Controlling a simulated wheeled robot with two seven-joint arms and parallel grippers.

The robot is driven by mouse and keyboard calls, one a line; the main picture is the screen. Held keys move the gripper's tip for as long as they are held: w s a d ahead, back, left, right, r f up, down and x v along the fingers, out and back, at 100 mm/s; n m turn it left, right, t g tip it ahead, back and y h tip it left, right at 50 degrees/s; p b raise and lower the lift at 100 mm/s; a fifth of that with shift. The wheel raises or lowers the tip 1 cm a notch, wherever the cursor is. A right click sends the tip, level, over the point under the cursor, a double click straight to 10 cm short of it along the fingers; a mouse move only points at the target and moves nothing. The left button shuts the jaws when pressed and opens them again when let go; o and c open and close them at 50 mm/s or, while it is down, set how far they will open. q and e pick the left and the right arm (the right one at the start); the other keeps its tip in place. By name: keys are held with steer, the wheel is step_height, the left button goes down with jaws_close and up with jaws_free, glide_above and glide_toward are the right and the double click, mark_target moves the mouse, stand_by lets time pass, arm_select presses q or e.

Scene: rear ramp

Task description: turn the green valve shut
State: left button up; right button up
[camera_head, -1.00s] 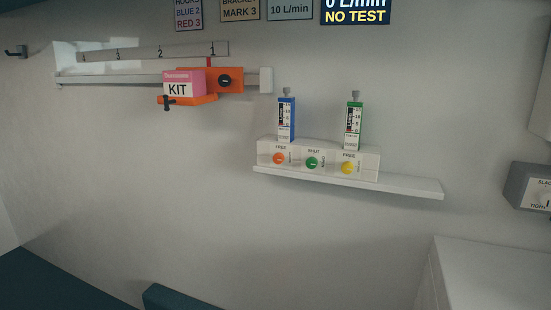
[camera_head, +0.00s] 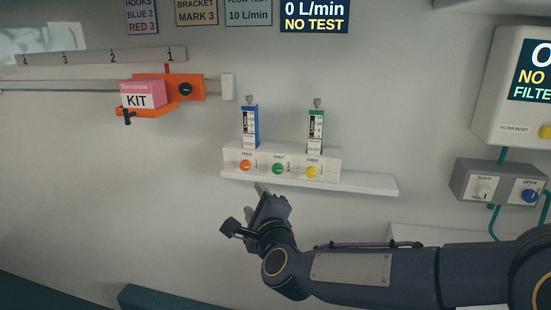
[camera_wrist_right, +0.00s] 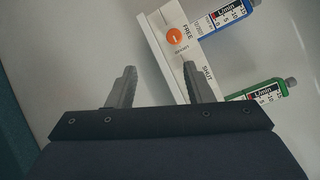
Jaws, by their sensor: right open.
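The green valve (camera_head: 278,168) is a small round knob in the middle of a white panel (camera_head: 330,172) on the wall, between an orange knob (camera_head: 246,165) and a yellow knob (camera_head: 312,171). The label above it reads SHUT. My right gripper (camera_head: 266,193) is just below the panel in the head view, open and empty, apart from the green valve. In the right wrist view its open fingers (camera_wrist_right: 159,68) point toward the panel, one overlapping the panel; the orange knob (camera_wrist_right: 174,36) shows there, and the green valve does not. My left gripper is out of view.
A blue flow gauge (camera_head: 250,127) and a green flow gauge (camera_head: 316,131) stand above the panel. A ledge (camera_head: 370,183) runs beneath it. A pink KIT box (camera_head: 142,94) sits on an orange bracket at left. A grey box (camera_head: 500,184) with knobs is at right.

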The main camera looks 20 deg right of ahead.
mark_target(277, 170)
steer(key=w+d+m+g+h+p, duration=0.1)
steer(key=w+d+m+h, duration=0.1)
steer(key=m, duration=0.2)
steer(key=w+d+r+m+h+p, duration=0.1)
steer(key=w+d+m+h+p, duration=0.1)
steer(key=w+d+m+h, duration=0.1)
steer(key=w+d+m+g+h+p, duration=0.1)
steer(key=w+d+m+h, duration=0.2)
steer(key=m, duration=0.2)
steer(key=shift+d+r+m+g+p, duration=0.25)
steer(key=shift+r+m+g+p, duration=0.05)
steer(key=shift+r+m+p, duration=0.1)
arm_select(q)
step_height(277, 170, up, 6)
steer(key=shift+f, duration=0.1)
arm_select(e)
steer(key=c, duration=1)
